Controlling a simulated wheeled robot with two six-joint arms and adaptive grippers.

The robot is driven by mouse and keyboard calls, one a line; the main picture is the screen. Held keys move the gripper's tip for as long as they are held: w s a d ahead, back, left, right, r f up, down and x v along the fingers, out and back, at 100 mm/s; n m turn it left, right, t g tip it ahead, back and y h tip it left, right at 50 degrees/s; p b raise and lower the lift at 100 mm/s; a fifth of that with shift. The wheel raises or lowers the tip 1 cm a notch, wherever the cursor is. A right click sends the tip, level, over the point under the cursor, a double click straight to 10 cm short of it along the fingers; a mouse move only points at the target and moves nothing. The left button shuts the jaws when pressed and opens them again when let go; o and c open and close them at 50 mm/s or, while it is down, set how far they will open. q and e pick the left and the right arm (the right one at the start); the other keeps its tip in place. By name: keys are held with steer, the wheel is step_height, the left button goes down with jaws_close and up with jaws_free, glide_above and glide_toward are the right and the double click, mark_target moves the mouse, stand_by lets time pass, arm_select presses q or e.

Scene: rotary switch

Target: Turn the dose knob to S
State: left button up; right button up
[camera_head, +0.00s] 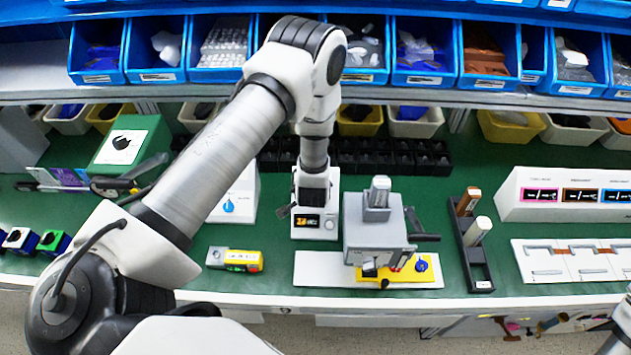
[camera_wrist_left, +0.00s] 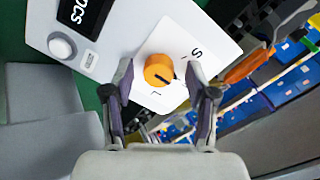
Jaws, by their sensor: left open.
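The dose knob (camera_wrist_left: 158,70) is a round orange knob on a white plate in the left wrist view. Its dark pointer line is directed to the lower right, between the letter S at the right and the letter L below. The dose device (camera_head: 300,231) is a white box with a dark display and a round button (camera_wrist_left: 61,46). My left gripper (camera_wrist_left: 159,76) is open, with one finger on either side of the knob; I cannot tell whether they touch it. In the head view my left wrist hides the knob. My right gripper is not in view.
A grey clamp-like machine (camera_head: 376,232) stands close to the right of the device. A white box with a blue dial (camera_head: 236,200) stands to its left, and a small yellow instrument (camera_head: 235,260) lies at the front left. Black bins (camera_head: 405,160) line the back.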

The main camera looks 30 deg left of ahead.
arm_select(q)
steer(key=shift+w+f, duration=0.2)
steer(key=shift+s+d+r, duration=0.1)
steer(key=shift+s+r, duration=0.1)
steer(key=shift+c, duration=0.3)
steer(key=shift+s, duration=0.1)
jaws_close()
